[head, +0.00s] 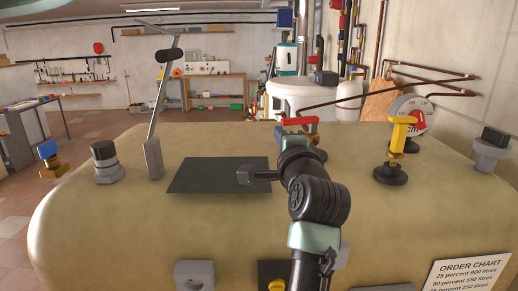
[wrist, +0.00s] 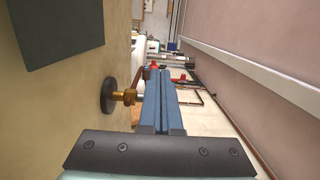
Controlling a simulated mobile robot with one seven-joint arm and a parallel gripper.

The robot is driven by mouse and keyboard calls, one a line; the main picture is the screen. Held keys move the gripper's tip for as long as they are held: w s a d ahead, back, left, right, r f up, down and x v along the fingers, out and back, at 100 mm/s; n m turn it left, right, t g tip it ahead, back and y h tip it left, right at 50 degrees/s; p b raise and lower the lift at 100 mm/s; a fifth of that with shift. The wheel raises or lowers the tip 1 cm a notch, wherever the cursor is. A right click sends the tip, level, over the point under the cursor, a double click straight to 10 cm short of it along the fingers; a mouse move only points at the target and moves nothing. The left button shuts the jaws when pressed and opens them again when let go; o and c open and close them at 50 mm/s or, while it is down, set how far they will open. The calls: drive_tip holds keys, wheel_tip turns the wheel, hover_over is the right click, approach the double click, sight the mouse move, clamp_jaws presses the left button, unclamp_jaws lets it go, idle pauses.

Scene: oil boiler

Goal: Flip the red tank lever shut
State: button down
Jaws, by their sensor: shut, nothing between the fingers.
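The red lever (head: 299,120) sits on a brass valve on top of the beige tank (head: 110,215), just past my gripper in the head view. The lever lies roughly level across the picture, and my wrist hides part of the valve below. In the wrist view the brass valve (wrist: 123,96) with its black base is left of my fingers. A small red part (wrist: 153,67) shows near the fingertips; I cannot tell whether they touch. My gripper (wrist: 160,73) has its blue fingers shut together and empty. It also shows in the head view (head: 281,131), partly hidden by my wrist.
A yellow lever valve (head: 402,135) and a round gauge (head: 412,112) stand to the right. A dark flat plate (head: 215,176) lies left of my arm. A grey cap (head: 106,163) and a hinged rod (head: 158,110) stand further left. Pipes run along the right wall.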

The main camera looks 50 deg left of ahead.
drive_tip(key=shift+s+a+f+b, duration=0.25)
drive_tip(key=shift+s+a, duration=0.15)
drive_tip(key=shift+s, duration=0.1)
drive_tip(key=shift+s+a+f+b, duration=0.25)
drive_tip(key=shift+s+a, duration=0.15)
drive_tip(key=shift+s, duration=0.1)
drive_tip(key=s, duration=0.2)
drive_tip(key=s+r, duration=0.1)
drive_tip(key=shift+d, duration=0.3)
drive_tip(key=shift+w+f, duration=0.1)
